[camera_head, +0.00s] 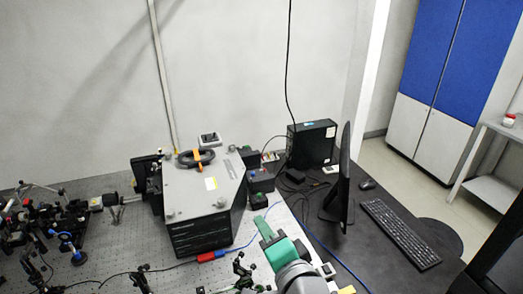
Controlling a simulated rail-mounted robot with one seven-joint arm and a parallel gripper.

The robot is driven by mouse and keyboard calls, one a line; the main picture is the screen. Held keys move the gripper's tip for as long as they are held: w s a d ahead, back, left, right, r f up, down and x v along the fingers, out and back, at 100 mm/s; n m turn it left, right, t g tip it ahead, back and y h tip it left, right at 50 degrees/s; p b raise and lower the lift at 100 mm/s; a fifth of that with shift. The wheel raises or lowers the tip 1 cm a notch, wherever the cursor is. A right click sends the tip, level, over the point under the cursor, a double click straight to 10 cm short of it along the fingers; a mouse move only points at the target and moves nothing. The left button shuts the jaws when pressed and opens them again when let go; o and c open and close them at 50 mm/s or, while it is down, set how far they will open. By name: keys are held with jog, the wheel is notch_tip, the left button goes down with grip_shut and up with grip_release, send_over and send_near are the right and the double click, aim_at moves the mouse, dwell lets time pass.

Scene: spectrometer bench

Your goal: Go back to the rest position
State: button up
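A grey and green arm part (292,268), which looks like mine, reaches up from the bottom edge, right of the middle. Its green end (264,228) lies in front of the large grey instrument's lower right side in the picture. No gripper fingers can be made out, and nothing held is seen. The rest position itself is not marked by anything in view.
The large grey instrument (205,190) stands on the perforated optical bench (110,225). Small optics mounts (65,220) crowd the left. A monitor (341,185), keyboard (400,233) and black computer (313,144) stand on the dark desk. A blue cable (325,245) runs nearby.

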jog(key=s+r+n+t+h+p, duration=0.1)
jog(key=s+r+n+t+h, duration=0.15)
jog(key=s+r, duration=0.6)
jog(key=s+a+r+n+t+h+p, duration=0.15)
jog(key=s+r+n+t, duration=0.25)
jog(key=r, duration=1)
jog(key=s+r+n+t+h+p, duration=0.2)
jog(key=s+r+n+t, duration=0.2)
jog(key=s+r, duration=0.5)
notch_tip(320, 180, up, 11)
jog(key=w+p, duration=0.3)
jog(key=p, duration=0.5)
jog(key=shift+g, duration=0.35)
jog(key=shift+m, duration=0.25)
